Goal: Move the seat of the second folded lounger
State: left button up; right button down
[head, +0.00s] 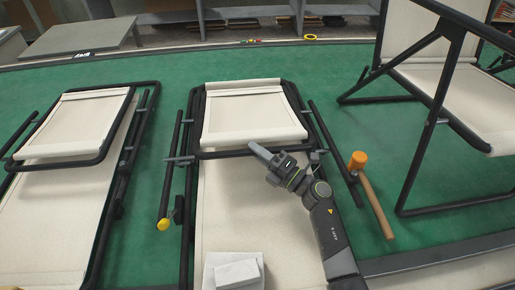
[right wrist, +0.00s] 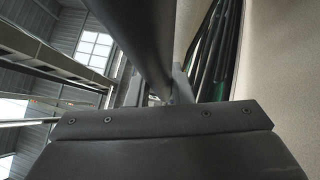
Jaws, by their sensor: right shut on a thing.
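The folded lounger in the middle (head: 220,205) lies flat, with a black tube frame and cream fabric. Its seat (head: 250,115) is a smaller cream panel on top, at the far end. My right gripper (head: 262,153) is shut on the black front tube of this seat. In the right wrist view the dark tube (right wrist: 145,40) runs up from the gripper, with cream fabric (right wrist: 275,60) to the right. The fingertips are mostly hidden there. My left gripper is not in view.
Another folded lounger (head: 60,215) lies at the left. An unfolded chair (head: 450,85) stands at the right. A mallet (head: 372,195) with an orange head lies right of my arm. A white box (head: 235,273) sits on the middle lounger's near fabric. Green floor (head: 335,75) is clear behind.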

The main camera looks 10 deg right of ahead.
jog(key=c, duration=1.3)
grip_release()
jog(key=shift+d, duration=0.1)
jog(key=b+v, duration=0.4)
jog(key=v, duration=1.3)
jog(key=shift+d, duration=0.15)
